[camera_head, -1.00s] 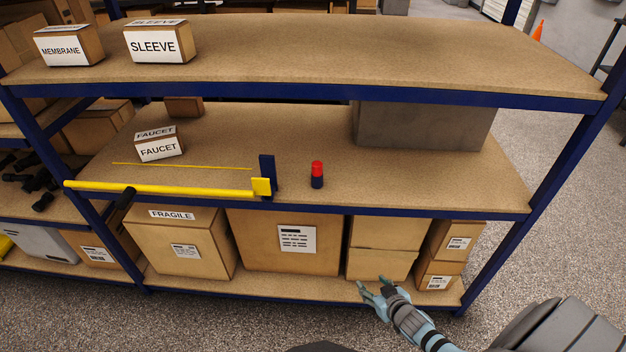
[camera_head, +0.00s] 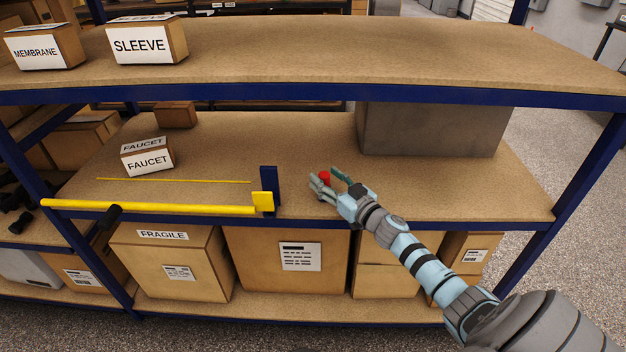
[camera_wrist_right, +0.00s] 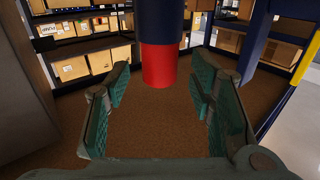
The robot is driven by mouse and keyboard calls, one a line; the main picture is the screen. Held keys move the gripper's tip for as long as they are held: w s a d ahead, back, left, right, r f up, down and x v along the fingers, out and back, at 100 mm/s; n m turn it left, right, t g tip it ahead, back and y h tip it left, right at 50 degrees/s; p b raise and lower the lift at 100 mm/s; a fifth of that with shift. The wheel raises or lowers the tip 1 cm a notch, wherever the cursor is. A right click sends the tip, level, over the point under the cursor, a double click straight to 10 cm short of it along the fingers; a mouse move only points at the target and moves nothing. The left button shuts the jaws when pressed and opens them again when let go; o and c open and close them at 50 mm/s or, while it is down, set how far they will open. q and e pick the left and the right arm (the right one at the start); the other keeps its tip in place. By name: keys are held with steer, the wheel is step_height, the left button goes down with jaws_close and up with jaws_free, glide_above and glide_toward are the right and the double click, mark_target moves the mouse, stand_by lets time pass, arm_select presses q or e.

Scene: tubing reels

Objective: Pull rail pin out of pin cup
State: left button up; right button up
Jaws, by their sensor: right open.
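The rail pin's red top (camera_head: 325,176) shows on the middle shelf, right of the blue post. The dark blue pin cup is hidden behind my right gripper in the head view. In the right wrist view the red pin (camera_wrist_right: 158,66) meets the dark blue cup (camera_wrist_right: 160,20) at the top centre. My right gripper (camera_head: 324,179) is open, with its fingers on either side of the red pin in the head view. In the wrist view the teal finger pads stand left and right of it, with gaps on both sides. My left gripper is not in view.
A yellow rail (camera_head: 150,206) runs along the shelf's front edge to a blue post (camera_head: 269,189), left of my gripper. A FAUCET box (camera_head: 147,158) sits at left, a grey block (camera_head: 430,130) behind right. The upper shelf (camera_head: 330,60) hangs above.

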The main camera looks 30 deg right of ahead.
steer(key=shift+w+f, duration=0.35)
steer(key=shift+w, duration=0.55)
steer(key=shift+w+f, duration=0.15)
steer(key=shift+w, duration=0.15)
steer(key=shift+s+a, duration=0.1)
steer(key=shift+s, duration=0.05)
steer(key=shift+s+r, duration=0.3)
steer(key=shift+s, duration=0.05)
steer(key=c, duration=0.7)
steer(key=shift+d, duration=0.2)
steer(key=shift+c, duration=1.4)
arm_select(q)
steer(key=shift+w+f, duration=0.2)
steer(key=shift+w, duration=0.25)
arm_select(e)
steer(key=shift+w+a+f, duration=0.1)
steer(key=shift+w, duration=0.05)
jaws_close()
arm_select(q)
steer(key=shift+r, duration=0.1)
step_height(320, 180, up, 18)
steer(key=p, duration=1.8)
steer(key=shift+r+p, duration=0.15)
steer(key=shift+p, duration=0.15)
arm_select(e)
step_height(320, 180, up, 20)
